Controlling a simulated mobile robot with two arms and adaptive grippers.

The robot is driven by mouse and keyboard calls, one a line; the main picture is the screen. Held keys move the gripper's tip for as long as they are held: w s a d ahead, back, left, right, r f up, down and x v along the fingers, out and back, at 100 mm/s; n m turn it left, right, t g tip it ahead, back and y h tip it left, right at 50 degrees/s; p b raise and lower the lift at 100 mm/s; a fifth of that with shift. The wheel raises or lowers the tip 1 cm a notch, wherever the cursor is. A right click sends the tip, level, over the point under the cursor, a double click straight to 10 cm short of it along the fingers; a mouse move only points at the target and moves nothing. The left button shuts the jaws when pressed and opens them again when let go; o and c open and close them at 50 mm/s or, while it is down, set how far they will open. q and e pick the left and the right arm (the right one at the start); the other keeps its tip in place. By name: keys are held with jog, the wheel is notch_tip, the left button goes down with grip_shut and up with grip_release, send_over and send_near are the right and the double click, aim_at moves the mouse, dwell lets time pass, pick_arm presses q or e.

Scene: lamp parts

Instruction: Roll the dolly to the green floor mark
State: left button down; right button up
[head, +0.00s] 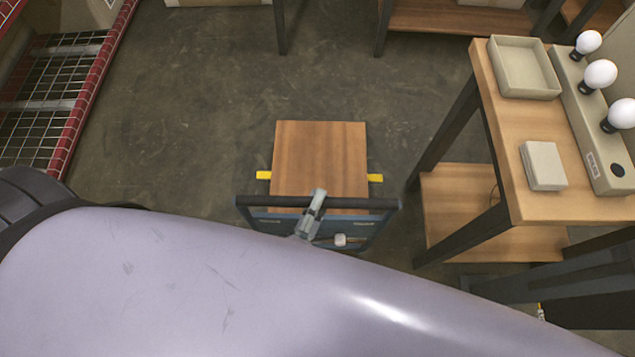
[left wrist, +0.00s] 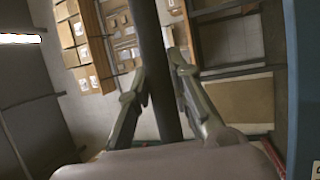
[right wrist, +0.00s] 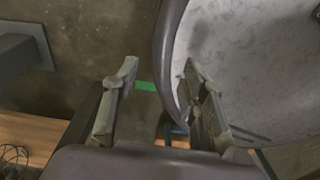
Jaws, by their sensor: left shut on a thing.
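The dolly (head: 320,160) has a flat wooden deck and a blue frame at its near end, topped by a dark handle bar (head: 362,203). My left gripper (head: 315,207) is shut on that bar near its middle. In the left wrist view the dark bar (left wrist: 158,60) runs between the two fingers. The green floor mark (right wrist: 146,86) shows only in the right wrist view, as a short strip on the floor, partly hidden. My right gripper (right wrist: 157,92) is open with nothing held; the head view does not show it.
A workbench (head: 545,205) with a tray (head: 524,67), a box (head: 543,165) and white bulbs (head: 600,74) stands to the right. A red-edged wire rack (head: 83,100) stands left. Floor beyond the deck is clear.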

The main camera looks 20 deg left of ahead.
pick_arm(q)
jog(key=s, duration=0.1)
jog(key=s+d, duration=0.1)
jog(key=s, duration=0.3)
jog(key=shift+s+d, duration=0.15)
jog(key=shift+d, duration=0.15)
pick_arm(e)
jog(key=shift+w+d, duration=0.1)
jog(key=shift+w, duration=0.1)
pick_arm(q)
jog(key=c, duration=1.4)
grip_release()
jog(key=shift+c, duration=0.2)
pick_arm(e)
jog(key=shift+s, duration=0.25)
jog(key=shift+d, duration=0.1)
pick_arm(q)
jog(key=d+v, duration=0.1)
jog(key=v, duration=0.6)
jog(key=shift+s+a, duration=0.3)
jog(key=shift+a, duration=0.25)
jog(key=shift+f, duration=0.15)
